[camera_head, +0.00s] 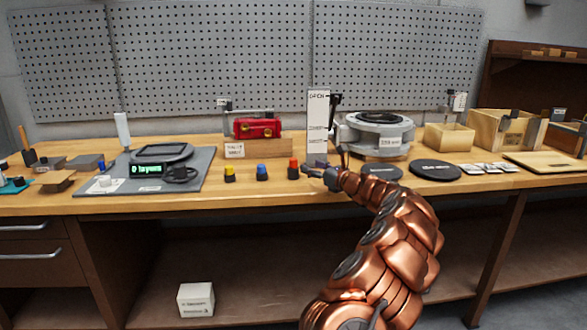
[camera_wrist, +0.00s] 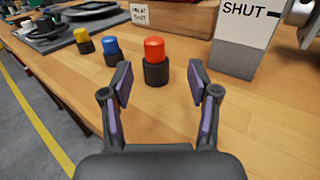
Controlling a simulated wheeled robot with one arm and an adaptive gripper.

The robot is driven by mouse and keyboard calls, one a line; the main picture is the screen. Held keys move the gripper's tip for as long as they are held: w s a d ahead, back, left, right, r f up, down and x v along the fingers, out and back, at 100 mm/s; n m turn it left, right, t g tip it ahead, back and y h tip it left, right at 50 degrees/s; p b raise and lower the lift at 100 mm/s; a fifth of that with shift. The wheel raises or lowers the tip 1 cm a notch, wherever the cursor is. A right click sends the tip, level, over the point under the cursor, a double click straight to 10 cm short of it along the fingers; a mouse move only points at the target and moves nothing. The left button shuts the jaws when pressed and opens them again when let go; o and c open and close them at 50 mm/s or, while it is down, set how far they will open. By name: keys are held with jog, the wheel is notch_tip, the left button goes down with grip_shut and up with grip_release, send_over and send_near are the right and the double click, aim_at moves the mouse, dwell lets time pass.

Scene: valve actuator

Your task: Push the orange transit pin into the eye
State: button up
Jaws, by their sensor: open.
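An orange-red capped piece (camera_wrist: 154,49) in a black base (camera_wrist: 156,74) stands upright on the bench, just beyond and between my fingertips in the wrist view. It also shows in the head view (camera_head: 293,165). I cannot tell for sure whether it is the transit pin. My gripper (camera_wrist: 160,84) is open and empty, its fingers spread on either side of that piece. In the head view my gripper (camera_head: 311,171) is just right of it. I cannot make out the eye in either view. A white OPEN/SHUT plate (camera_head: 318,122) stands behind my gripper.
Blue (camera_head: 262,170) and yellow (camera_head: 230,172) capped pieces stand in a row to the left. A grey round actuator (camera_head: 378,128) is at the back right, with black discs (camera_head: 436,170) in front. A red valve (camera_head: 257,128) sits on a wooden block. The bench's front edge is close.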

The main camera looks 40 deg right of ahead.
aim_at(296, 161)
jog(key=shift+w+a, duration=0.15)
jog(key=shift+w, duration=1.75)
jog(key=shift+w+a, duration=0.15)
jog(key=shift+w, duration=1.7)
jog(key=shift+c, duration=0.2)
grip_shut()
